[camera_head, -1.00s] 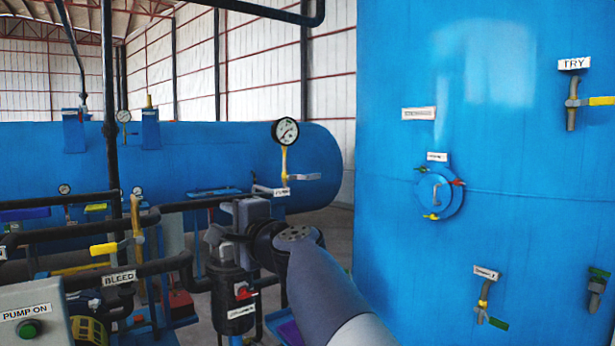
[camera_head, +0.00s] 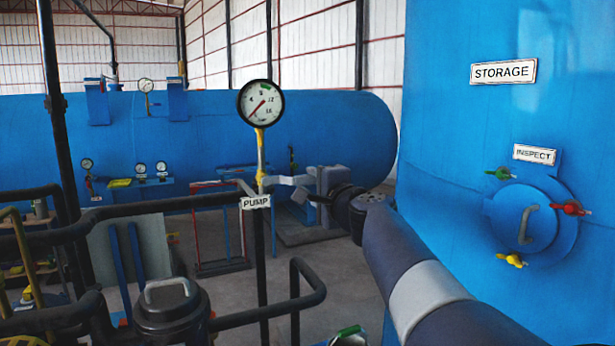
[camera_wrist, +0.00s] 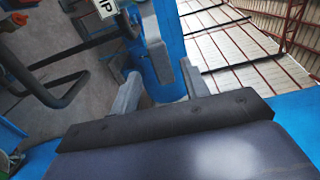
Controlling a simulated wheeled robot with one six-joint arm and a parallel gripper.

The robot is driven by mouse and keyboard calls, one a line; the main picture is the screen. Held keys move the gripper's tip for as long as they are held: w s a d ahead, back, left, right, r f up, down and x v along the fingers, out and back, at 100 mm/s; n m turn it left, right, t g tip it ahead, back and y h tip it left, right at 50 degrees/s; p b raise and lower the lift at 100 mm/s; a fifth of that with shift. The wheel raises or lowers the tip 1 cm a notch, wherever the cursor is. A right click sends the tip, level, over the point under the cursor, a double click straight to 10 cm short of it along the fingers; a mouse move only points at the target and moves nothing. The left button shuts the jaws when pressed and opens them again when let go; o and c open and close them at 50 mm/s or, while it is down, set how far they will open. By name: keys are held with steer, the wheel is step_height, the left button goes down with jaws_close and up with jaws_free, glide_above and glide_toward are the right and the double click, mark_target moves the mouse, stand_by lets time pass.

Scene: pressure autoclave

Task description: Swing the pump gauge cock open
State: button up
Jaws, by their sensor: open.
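The pump gauge (camera_head: 261,102) has a white dial and stands on a yellow stem above the white PUMP sign (camera_head: 256,201). Its cock lever (camera_head: 282,180) is a pale grey bar pointing right from the stem, roughly level. My gripper (camera_head: 303,190) is at the lever's right end, with its jaws partly hidden by its own body. In the wrist view, the grey lever (camera_wrist: 156,48) reaches down between the two open fingers of my gripper (camera_wrist: 162,82). Whether either finger touches it I cannot tell. The PUMP sign is cut off at the top edge there.
Dark pipes (camera_head: 140,209) run left of and below the gauge. A black lidded pot (camera_head: 171,310) stands at the lower left. The blue storage tank (camera_head: 450,130) with its inspection hatch (camera_head: 524,220) fills the right side. A long blue vessel (camera_head: 200,140) lies behind.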

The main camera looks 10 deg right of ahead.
mark_target(309, 180)
steer(key=w, duration=0.3)
steer(key=shift+w+d+r+p, duration=0.1)
steer(key=shift+w+r+p, duration=0.05)
steer(key=shift+p, duration=0.15)
steer(key=shift+w+a, duration=0.25)
steer(key=shift+w, duration=0.55)
steer(key=shift+c, duration=0.3)
jaws_close()
